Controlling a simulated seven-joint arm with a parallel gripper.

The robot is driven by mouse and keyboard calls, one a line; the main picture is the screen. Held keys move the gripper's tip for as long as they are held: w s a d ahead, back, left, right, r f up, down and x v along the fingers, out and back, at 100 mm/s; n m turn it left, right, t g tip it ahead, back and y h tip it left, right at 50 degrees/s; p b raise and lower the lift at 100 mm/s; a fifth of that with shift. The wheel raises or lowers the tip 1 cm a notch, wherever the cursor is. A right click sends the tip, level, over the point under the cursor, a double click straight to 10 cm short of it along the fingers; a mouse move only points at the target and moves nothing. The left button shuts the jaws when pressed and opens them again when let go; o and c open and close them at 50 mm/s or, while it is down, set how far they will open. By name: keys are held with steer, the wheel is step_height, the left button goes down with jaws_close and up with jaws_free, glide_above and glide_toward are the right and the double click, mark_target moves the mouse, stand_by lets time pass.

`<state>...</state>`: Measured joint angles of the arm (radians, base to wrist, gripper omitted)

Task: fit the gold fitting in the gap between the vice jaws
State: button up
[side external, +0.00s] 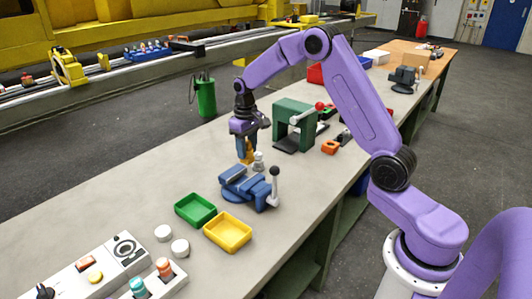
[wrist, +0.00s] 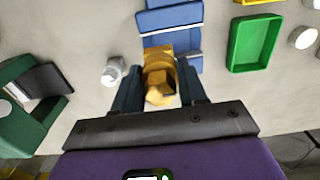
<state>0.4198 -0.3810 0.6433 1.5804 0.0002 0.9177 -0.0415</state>
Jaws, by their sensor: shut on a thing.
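My gripper (side external: 246,148) is shut on the gold fitting (wrist: 158,74), which sits between the two dark fingers in the wrist view (wrist: 158,92). The fitting also shows below the fingers in the side view (side external: 248,158). The blue vice (side external: 240,187) stands on the bench just nearer the side camera than the gripper. In the wrist view the vice (wrist: 168,18) lies ahead, with pale strips along its two jaws. The front end of the fitting overlaps the jaw gap there and hides part of the near jaw. I cannot tell its height over the jaws.
A small silver piece (wrist: 113,71) stands close beside the fitting. A green tray (side external: 195,209) and a yellow tray (side external: 228,232) lie in front of the vice. A green machine (side external: 293,124) stands behind to the right. The bench left of the gripper is clear.

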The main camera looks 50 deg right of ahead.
steer(key=shift+w+a+f, duration=0.1)
steer(key=shift+a+f, duration=0.45)
steer(key=shift+f, duration=0.35)
steer(key=shift+w+a+f, duration=0.1)
steer(key=shift+a+f, duration=0.4)
steer(key=shift+f, duration=0.35)
steer(key=shift+f, duration=1.7)
stand_by(1.0)
steer(key=o, duration=1.1)
steer(key=shift+r, duration=3.55)
